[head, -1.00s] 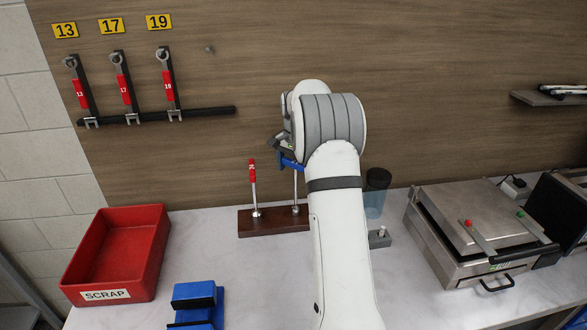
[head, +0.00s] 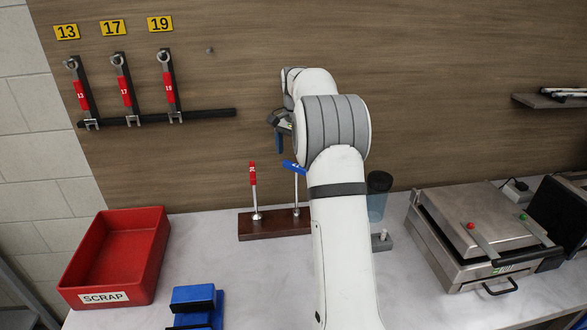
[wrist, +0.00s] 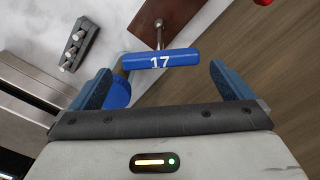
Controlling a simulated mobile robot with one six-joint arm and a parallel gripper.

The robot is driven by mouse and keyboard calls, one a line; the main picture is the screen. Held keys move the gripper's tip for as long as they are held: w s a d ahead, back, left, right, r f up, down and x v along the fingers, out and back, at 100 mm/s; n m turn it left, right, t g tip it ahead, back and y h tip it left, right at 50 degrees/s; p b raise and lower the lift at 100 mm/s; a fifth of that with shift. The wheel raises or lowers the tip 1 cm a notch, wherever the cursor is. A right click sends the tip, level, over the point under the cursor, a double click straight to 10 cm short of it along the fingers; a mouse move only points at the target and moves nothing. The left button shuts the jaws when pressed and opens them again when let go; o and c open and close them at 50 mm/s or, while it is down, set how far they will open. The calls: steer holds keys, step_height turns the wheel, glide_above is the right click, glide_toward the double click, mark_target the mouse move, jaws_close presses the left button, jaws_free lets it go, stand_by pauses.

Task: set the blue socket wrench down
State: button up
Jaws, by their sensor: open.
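The blue socket wrench (head: 293,167) stands upright in the dark wooden stand (head: 275,224), beside a red-handled wrench (head: 253,176). In the wrist view, both blue fingers of my gripper (wrist: 160,75) are spread wide.
A red SCRAP bin (head: 140,262) and a blue block (head: 195,300) are on the left of the counter. A bluish cup (head: 377,203), a grey block with pegs (head: 381,241) and a metal grill (head: 470,235) are on the right. Several wrenches hang on a wall rail (head: 205,113).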

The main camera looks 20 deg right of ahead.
step_height(320, 180, up, 5)
steer(key=s+a+r+n+t, duration=0.1)
steer(key=s+a+r+n, duration=0.15)
steer(key=s+a, duration=0.45)
steer(key=s+a+r+n+t, duration=0.15)
steer(key=s+a+n, duration=0.35)
steer(key=s, duration=0.5)
steer(key=s+a+f+n, duration=0.2)
steer(key=s+a+f, duration=0.2)
steer(key=s, duration=0.5)
steer(key=s+a+f+n+t, duration=0.1)
steer(key=s+a+f+n, duration=0.2)
steer(key=s, duration=0.7)
step_height(320, 180, down, 2)
steer(key=shift+s+a+f, duration=0.1)
steer(key=shift+s+a, duration=0.05)
steer(key=shift+a, duration=0.3)
step_height(320, 180, down, 2)
steer(key=shift+f+b, duration=0.25)
steer(key=shift+b, duration=1)
